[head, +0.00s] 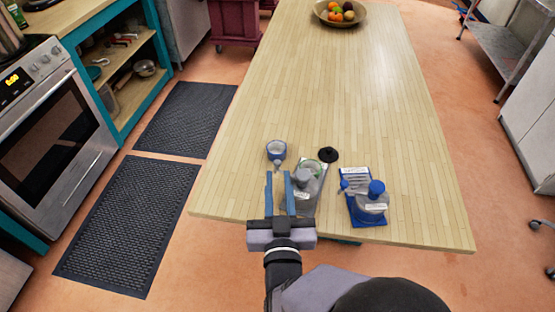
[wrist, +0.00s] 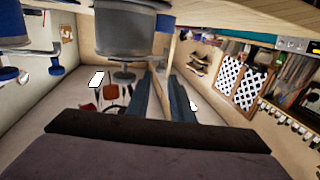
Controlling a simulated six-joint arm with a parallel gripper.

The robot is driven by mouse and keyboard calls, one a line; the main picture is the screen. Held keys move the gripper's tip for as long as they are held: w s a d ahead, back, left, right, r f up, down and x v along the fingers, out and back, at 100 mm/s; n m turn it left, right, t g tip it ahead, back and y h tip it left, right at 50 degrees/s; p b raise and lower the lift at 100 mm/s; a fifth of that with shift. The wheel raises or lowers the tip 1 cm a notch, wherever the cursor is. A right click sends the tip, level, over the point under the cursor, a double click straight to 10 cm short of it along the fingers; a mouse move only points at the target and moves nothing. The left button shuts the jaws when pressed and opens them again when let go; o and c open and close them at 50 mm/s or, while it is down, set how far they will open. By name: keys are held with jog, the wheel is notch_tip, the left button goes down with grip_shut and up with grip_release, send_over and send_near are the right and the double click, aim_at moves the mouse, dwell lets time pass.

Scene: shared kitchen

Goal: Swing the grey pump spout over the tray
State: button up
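The grey pump bottle (head: 303,190) stands near the table's front edge with its grey pump head (head: 302,175) on top. The direction of its spout is hard to make out. A grey tray (head: 323,182) shows beneath and beside it. My gripper (head: 278,174) is just left of the bottle, its two blue fingers apart with nothing seen between them. The fingers also show apart in the wrist view (wrist: 162,82). A large grey round body (wrist: 130,35) hangs close at the top of the wrist view; I cannot tell which object it is.
A blue-topped pump bottle (head: 373,198) stands on a blue tray (head: 368,220) to the right. A blue-grey cup (head: 276,151) is beyond my fingertips. A black disc (head: 328,155) lies behind the grey tray. A fruit bowl (head: 340,20) is far back; the middle is clear.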

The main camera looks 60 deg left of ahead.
aim_at(278, 165)
jog(key=shift+p+x, duration=0.9)
jog(key=shift+x, duration=2.3)
jog(key=shift+c, duration=0.7)
grip_shut()
